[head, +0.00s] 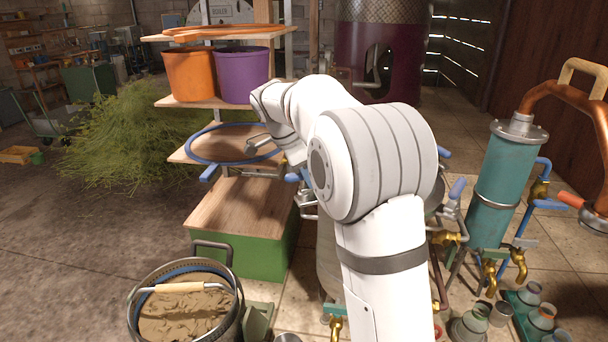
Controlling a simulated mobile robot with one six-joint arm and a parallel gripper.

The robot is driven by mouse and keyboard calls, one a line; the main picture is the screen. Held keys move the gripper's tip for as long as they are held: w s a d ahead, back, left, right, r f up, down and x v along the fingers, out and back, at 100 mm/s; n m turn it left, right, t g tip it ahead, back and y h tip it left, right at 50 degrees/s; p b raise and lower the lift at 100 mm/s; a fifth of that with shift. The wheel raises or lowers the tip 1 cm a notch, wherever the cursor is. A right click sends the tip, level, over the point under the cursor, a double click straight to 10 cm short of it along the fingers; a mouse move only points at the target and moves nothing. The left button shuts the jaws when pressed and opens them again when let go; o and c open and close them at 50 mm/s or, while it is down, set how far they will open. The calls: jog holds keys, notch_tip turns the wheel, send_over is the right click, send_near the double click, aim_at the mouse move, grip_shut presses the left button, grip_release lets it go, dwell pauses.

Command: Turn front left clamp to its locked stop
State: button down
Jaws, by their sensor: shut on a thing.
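My white arm stands in the middle of the head view and bends over to the left, hiding most of the still pot (328,262) behind it. My gripper (300,172) is small and partly hidden at the end of the arm. It is shut on a blue-ended clamp handle (292,178) at the left side of the pot, which looks like the front left clamp. The exact grip and the clamp's angle are hidden. Another blue clamp handle (210,173) sticks out to the left on a grey bar. More blue handles (458,188) show right of my arm.
A wooden stand holds an orange bucket (190,74), a purple bucket (241,75) and a blue ring (212,160). A metal bucket of brown material (187,312) stands at front left. A teal condenser (502,190) with brass taps stands at right. The left floor is open.

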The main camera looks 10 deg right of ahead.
jog(key=shift+w+a+r, duration=0.15)
jog(key=shift+a+r, duration=0.05)
jog(key=c, duration=1.7)
grip_release()
jog(key=o, duration=0.3)
jog(key=shift+w+a+f, duration=0.1)
jog(key=shift+o, duration=0.6)
jog(key=v, duration=0.7)
jog(key=shift+a+r, duration=0.1)
jog(key=shift+r, duration=0.2)
